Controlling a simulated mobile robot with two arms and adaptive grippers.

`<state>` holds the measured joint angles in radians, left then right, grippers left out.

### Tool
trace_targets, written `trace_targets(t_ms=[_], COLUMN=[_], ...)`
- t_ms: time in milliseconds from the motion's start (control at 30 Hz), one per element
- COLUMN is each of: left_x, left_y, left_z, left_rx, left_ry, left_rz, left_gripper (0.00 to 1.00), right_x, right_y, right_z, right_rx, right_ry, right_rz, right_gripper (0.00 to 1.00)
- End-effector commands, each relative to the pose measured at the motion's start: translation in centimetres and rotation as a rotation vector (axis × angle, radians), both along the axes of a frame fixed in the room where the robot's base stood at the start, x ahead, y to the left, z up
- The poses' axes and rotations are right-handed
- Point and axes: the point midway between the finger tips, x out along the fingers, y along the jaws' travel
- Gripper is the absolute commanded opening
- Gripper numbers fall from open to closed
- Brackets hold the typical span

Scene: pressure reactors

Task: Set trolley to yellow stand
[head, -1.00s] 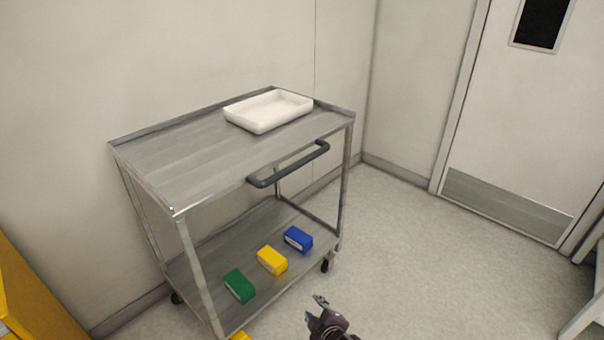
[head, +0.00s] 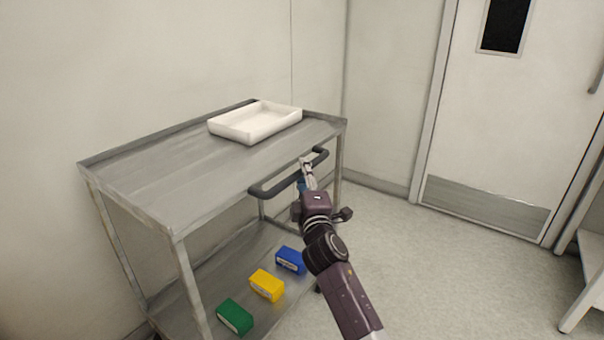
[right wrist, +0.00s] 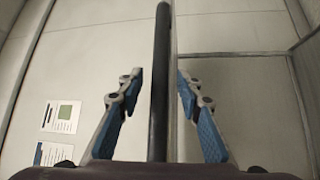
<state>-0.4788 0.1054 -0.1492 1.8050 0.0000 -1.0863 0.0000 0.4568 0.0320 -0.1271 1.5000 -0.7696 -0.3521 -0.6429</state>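The grey metal trolley (head: 140,180) stands against the wall in the head view. Its dark handle (head: 270,190) sticks out from the near right side. My right gripper (head: 307,166) is at the far right part of this handle. In the right wrist view, the handle bar (right wrist: 161,100) runs between the two blue-padded fingers of my right gripper (right wrist: 158,76), with a gap on each side. That gripper is open. My left gripper is not in view. The yellow stand does not show in the frames of now.
A white tray (head: 240,131) sits on the trolley's top shelf. Green (head: 234,317), yellow (head: 266,286) and blue (head: 290,261) boxes lie on its lower shelf. A door (head: 490,120) is at the back right, and a white bench (head: 590,265) stands at the right edge. The floor between is clear.

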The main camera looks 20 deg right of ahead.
Motion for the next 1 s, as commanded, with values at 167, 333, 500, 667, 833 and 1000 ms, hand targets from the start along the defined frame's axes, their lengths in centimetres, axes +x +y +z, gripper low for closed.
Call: trace_targets(t_ms=[167, 333, 500, 667, 833, 1000], left_x=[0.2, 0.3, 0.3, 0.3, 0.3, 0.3], left_y=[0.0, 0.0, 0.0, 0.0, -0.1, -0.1], left_z=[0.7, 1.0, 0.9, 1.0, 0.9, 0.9], left_rx=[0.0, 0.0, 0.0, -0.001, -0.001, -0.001], left_ry=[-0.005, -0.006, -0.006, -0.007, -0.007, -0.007], left_rz=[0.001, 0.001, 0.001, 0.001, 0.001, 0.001], left_gripper=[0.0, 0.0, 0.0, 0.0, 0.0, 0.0], right_x=[1.4, 1.6, 1.6, 1.6, 1.6, 1.6], right_y=[-0.1, -0.2, -0.2, -0.2, -0.2, -0.2], right_z=[0.1, 0.2, 0.2, 0.2, 0.1, 0.1], right_rx=[0.001, 0.001, 0.002, 0.002, 0.002, 0.002], right_ry=[0.001, 0.0, 0.001, 0.001, 0.002, 0.002], right_rz=[0.001, 0.001, 0.001, 0.001, 0.002, 0.002], right_gripper=[0.33, 0.33, 0.3, 0.12, 0.0, 0.0])
